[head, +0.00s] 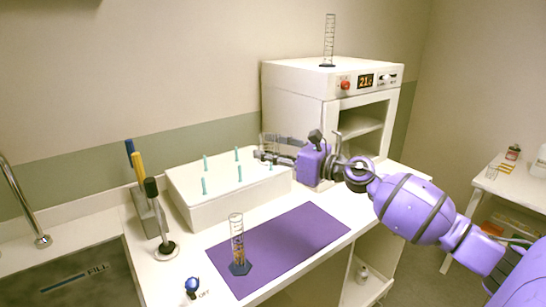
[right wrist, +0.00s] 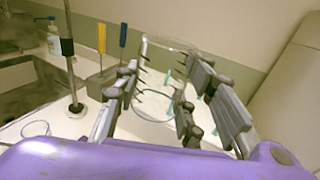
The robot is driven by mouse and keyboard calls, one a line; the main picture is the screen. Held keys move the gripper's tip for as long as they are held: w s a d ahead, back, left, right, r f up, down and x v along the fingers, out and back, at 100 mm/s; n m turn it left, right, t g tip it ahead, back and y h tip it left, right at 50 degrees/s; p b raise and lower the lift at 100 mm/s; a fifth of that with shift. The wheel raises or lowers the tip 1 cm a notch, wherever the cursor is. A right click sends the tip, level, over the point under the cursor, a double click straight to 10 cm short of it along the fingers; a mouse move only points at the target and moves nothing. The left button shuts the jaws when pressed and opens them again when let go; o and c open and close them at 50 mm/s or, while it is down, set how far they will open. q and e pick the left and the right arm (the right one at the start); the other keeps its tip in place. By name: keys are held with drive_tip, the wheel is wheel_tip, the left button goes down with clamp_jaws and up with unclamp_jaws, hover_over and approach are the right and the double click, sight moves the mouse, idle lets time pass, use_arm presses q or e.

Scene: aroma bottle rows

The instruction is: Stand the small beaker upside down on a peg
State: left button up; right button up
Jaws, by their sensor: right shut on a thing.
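The small beaker (head: 268,142) is clear glass and is held at the right back part of the white peg tray (head: 190,205). It also shows in the right wrist view (right wrist: 168,50), between the fingers. My right gripper (head: 264,156) is shut on it; the fingers also show in the right wrist view (right wrist: 155,95). Several thin teal pegs stand in the tray, one at the front right (head: 239,174) and one at the front left (head: 204,187). The gripper hides the tray's back right corner. My left gripper is out of view.
A graduated cylinder (head: 237,250) stands on the purple mat (head: 290,240) in front of the tray. A white oven (head: 295,90) with another cylinder (head: 329,45) on top stands behind my right arm. Screwdrivers in a holder (head: 143,205) and a tap stand left of the tray.

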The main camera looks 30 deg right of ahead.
drive_tip(key=shift+w+b, duration=0.75)
drive_tip(key=shift+w, duration=1)
drive_tip(key=b, duration=0.8)
hover_over(241, 181)
drive_tip(key=f, duration=0.3)
drive_tip(key=shift+w, duration=0.3)
drive_tip(key=shift+s+d+f+b, duration=0.1)
drive_tip(key=shift+f+b, duration=0.8)
drive_tip(key=shift+f, duration=0.95)
drive_tip(key=shift+f+b, duration=1.2)
drive_tip(key=shift+f, duration=0.45)
drive_tip(key=shift+f+b, duration=1.3)
drive_tip(key=shift+f, duration=0.55)
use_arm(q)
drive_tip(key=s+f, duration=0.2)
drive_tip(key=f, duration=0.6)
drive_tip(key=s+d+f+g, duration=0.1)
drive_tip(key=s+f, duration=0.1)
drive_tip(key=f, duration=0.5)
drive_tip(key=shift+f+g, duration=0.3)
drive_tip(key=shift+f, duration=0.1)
use_arm(e)
drive_tip(key=shift+f, duration=0.35)
